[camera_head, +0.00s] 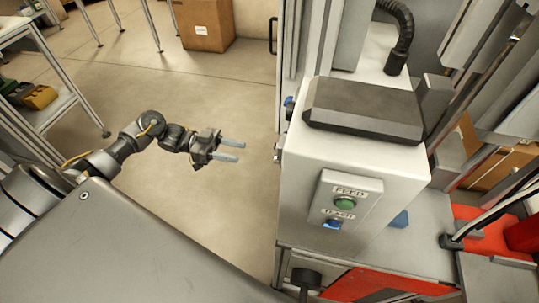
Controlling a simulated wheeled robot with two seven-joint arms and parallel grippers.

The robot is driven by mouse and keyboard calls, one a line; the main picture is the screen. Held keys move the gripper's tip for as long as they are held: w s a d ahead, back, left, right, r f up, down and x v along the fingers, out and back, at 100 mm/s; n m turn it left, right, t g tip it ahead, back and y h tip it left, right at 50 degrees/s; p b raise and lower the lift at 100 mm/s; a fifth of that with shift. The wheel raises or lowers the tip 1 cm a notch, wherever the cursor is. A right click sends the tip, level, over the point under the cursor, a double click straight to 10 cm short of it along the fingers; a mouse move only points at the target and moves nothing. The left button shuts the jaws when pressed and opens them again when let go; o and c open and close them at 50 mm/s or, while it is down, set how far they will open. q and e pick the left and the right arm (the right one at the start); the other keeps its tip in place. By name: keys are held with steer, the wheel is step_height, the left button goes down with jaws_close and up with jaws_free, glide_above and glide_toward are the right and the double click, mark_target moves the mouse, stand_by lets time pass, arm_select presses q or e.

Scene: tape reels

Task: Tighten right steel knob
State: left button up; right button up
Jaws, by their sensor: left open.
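My left gripper (240,151) reaches in from the left over bare floor. Its two grey fingers point right, parallel and apart, with nothing between them. A white machine housing (300,200) stands to its right, with a clear gap between. A small metallic part (278,156) sticks out of the housing's left side, facing the gripper; I cannot tell if it is a steel knob. A black round knob (305,278) shows below the housing near the bottom edge. No other clear steel knob can be made out. My right gripper is not in view.
A dark block (365,108) lies on top. Metal uprights stand behind. A cardboard box (205,22) and a shelf rack (45,95) are farther off. The floor around the gripper is clear.

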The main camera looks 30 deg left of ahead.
arm_select(q)
steer(key=p+x, duration=0.2)
steer(key=x, duration=0.8)
steer(key=shift+d+p, duration=0.2)
steer(key=shift+p, duration=0.1)
steer(key=shift+w, duration=0.1)
steer(key=c, duration=0.9)
jaws_close()
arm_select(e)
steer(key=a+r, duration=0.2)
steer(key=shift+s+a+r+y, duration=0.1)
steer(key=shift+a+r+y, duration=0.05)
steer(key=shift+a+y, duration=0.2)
